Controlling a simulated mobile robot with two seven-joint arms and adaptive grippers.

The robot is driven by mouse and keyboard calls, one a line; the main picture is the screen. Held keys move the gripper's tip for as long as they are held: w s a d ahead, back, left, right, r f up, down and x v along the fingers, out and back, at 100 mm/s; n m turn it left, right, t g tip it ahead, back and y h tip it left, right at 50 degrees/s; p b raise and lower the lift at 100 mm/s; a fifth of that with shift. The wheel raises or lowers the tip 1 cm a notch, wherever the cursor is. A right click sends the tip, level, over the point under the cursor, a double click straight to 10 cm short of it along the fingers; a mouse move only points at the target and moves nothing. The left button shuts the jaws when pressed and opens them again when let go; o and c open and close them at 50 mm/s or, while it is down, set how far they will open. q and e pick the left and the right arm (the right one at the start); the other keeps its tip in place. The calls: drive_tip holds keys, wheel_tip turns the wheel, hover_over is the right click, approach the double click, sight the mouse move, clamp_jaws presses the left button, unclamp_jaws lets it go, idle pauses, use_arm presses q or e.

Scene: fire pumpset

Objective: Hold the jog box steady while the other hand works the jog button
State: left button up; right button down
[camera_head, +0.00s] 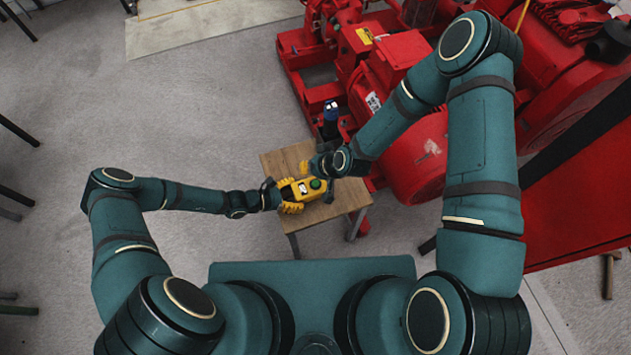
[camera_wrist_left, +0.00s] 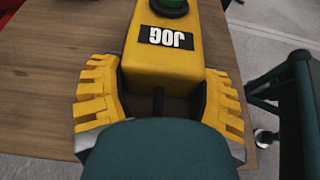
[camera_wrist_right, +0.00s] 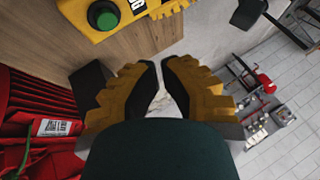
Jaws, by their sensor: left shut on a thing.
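The yellow jog box (camera_head: 305,190) is over the small wooden table, with a green button (camera_head: 315,184) on top. In the left wrist view, its JOG label (camera_wrist_left: 170,38) and green button (camera_wrist_left: 171,7) face up. My left gripper (camera_head: 289,195) is shut on the near end of the box, one yellow finger on each side. My right gripper (camera_head: 306,168) is just behind the box, apart from the button.
The wooden table (camera_head: 340,201) has bare top to the right of the box. A dark upright object with a blue top (camera_head: 331,118) stands behind it. A large red pumpset (camera_head: 415,150) is close behind and right. A hammer (camera_head: 608,275) lies far right.

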use_arm(q)
drive_tip(key=o, duration=1.3)
drive_tip(key=shift+o, duration=0.2)
drive_tip(key=v, duration=1.2)
